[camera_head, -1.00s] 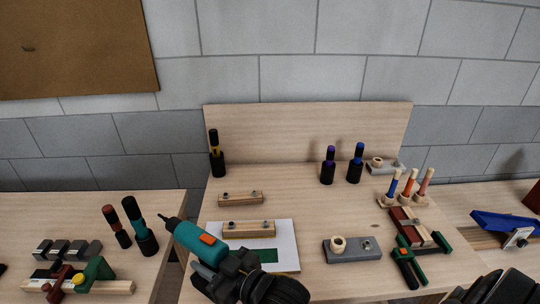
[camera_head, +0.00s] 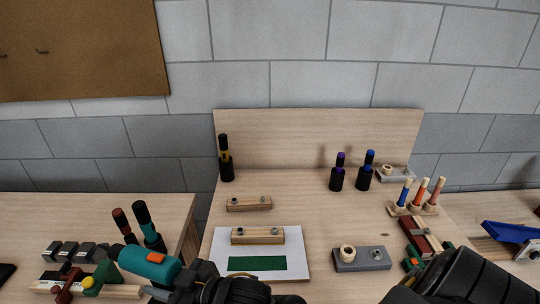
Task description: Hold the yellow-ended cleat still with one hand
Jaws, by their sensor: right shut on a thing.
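The ends are too small for me to tell for certain which is yellow-ended. My right gripper (camera_head: 198,277) is low in the picture, left of the sheet, shut on a teal drill with an orange button (camera_head: 150,262). The drill points left, apart from both cleats. Its grip is partly hidden by the gripper. My left gripper is not in view.
A grey block with a wooden ring (camera_head: 361,259) stands right of the sheet. Dark bottles (camera_head: 337,177) stand near the back board, with a peg rack (camera_head: 415,208) at right. Clamps and blocks (camera_head: 95,280) crowd the left table. Bare wood lies between the cleats and bottles.

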